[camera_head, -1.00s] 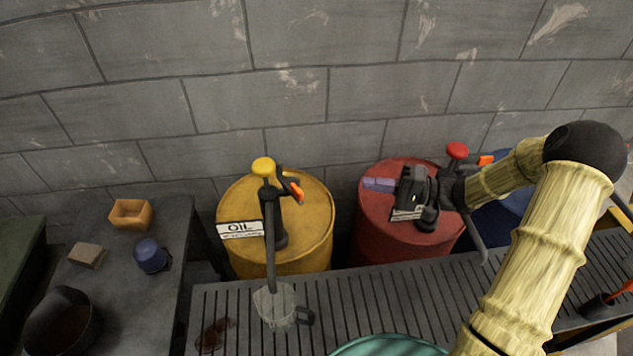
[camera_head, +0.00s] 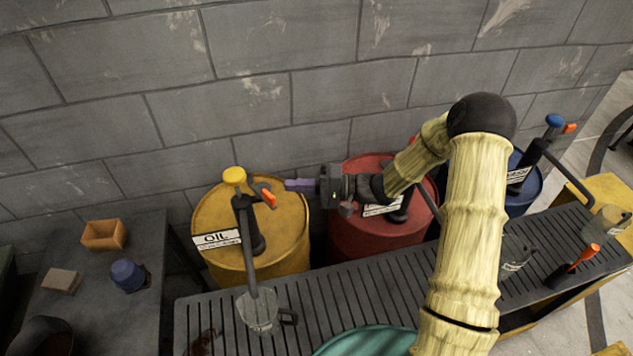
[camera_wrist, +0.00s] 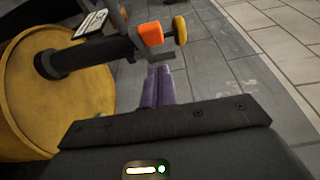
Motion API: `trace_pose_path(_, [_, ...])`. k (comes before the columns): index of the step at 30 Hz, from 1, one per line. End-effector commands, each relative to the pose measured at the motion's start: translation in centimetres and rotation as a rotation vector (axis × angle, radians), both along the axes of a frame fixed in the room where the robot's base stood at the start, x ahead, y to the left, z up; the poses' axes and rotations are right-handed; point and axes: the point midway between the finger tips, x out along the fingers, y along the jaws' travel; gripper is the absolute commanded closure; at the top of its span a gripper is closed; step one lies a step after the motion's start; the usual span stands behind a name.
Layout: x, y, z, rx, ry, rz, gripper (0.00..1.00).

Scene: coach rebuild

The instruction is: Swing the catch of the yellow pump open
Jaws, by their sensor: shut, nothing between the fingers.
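The yellow pump stands on the yellow oil drum (camera_head: 290,235) and has a yellow knob (camera_head: 234,176) on top. Its orange catch (camera_head: 268,198) sticks out on the right side of the pump head; it also shows in the wrist view (camera_wrist: 150,34), with the yellow knob (camera_wrist: 180,29) beside it. My gripper (camera_head: 288,184) is shut and empty, its purple fingers pointing left, just right of the catch. In the wrist view the fingertips (camera_wrist: 159,72) are a little below the catch; I cannot tell whether they touch anything.
A red drum (camera_head: 375,238) stands under my arm, and a blue drum (camera_head: 524,196) with a blue-topped pump is at the right. A clear jug (camera_head: 258,312) sits on the slatted bench (camera_head: 365,296) under the yellow pump's spout. The grey wall is close behind.

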Motion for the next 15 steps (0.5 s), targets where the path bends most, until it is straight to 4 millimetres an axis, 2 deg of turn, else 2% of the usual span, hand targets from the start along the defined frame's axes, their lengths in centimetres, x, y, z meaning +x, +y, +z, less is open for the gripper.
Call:
trace_pose_path(1, [-0.8, 0.6, 0.2, -0.001, 0.005, 0.004, 1.00])
trace_pose_path(6, [-2.1, 2.1, 0.1, -0.001, 0.004, 0.003, 1.00])
trace_pose_path(15, [-2.4, 2.4, 0.0, -0.001, 0.002, 0.001, 1.00])
